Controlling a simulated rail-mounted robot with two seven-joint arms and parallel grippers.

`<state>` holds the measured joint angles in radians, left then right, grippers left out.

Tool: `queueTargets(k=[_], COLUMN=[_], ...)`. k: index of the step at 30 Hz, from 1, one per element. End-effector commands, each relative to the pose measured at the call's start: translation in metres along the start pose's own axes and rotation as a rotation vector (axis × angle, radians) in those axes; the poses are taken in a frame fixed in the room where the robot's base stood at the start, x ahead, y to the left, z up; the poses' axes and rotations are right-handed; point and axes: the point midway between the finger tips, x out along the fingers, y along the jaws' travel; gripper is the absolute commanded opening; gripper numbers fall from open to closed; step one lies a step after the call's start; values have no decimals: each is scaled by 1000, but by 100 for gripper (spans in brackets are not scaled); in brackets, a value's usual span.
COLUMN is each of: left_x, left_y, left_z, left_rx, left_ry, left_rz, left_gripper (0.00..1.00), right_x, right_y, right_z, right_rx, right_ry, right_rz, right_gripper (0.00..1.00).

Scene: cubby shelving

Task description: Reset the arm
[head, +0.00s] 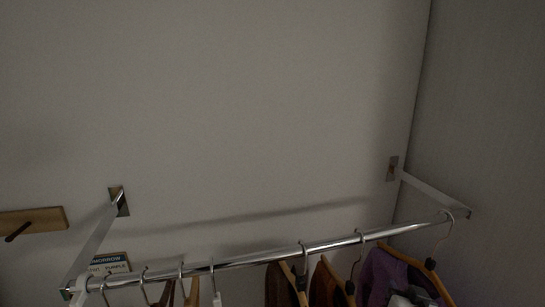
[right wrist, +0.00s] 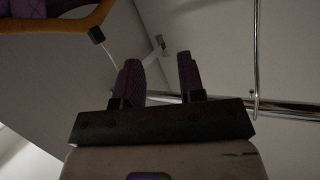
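My right gripper (right wrist: 159,68) shows in the right wrist view. Its two dark purple fingers stand apart with nothing between them. The chrome clothes rail (right wrist: 290,108) passes behind the fingers and on to the right.
In the head view, the rail (head: 330,245) on wall brackets holds several hangers with garments, including a purple one (head: 385,278). A wooden peg board (head: 45,220) and a small sign (head: 110,263) are at left. A hanger (right wrist: 85,22) is at upper left in the wrist view.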

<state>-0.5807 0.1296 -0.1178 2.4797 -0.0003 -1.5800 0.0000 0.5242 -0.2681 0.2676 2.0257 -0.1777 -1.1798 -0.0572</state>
Motion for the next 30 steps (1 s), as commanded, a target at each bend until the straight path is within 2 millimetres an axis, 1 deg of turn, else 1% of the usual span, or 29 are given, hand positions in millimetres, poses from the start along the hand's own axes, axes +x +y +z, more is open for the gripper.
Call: queueTargets(k=[3, 5, 7, 11, 14, 17, 20, 21, 27, 30], left_x=[0, -2, -8, -16, -23, -31, -42, -46, -64, -71], left_y=[1, 1, 1, 2, 3, 4, 4, 3, 2, 1], left_z=[0, -1, -3, -6, -8, -11, -15, -16, -22, -23], left_rx=[1, 1, 0, -4, -9, -12, -13, -13, -11, -9], left_ry=[0, 0, 0, 2, 2, 3, 4, 4, 3, 3], left_rz=[2, 2, 3, 6, 10, 13, 14, 14, 12, 10], left_gripper=[48, 48, 48, 48, 48, 48, 48, 48, 48, 48], right_x=[-24, -39, -58, -84, -104, -128, -156, -169, -231, -259], right_y=[-12, -16, -19, -18, -15, -10, -2, 2, 29, 43], right_z=[-8, -6, 8, 41, 69, 101, 137, 152, 228, 257], right_rx=[4, -7, -40, -102, -157, -217, -284, -310, -412, -443], right_ry=[-29, -58, -112, -202, -271, -347, -432, -471, -697, -800], right_rz=[-52, -75, -96, -117, -128, -140, -151, -155, -158, -152], right_gripper=[36, 36, 36, 36, 36, 36, 36, 36, 36, 36])
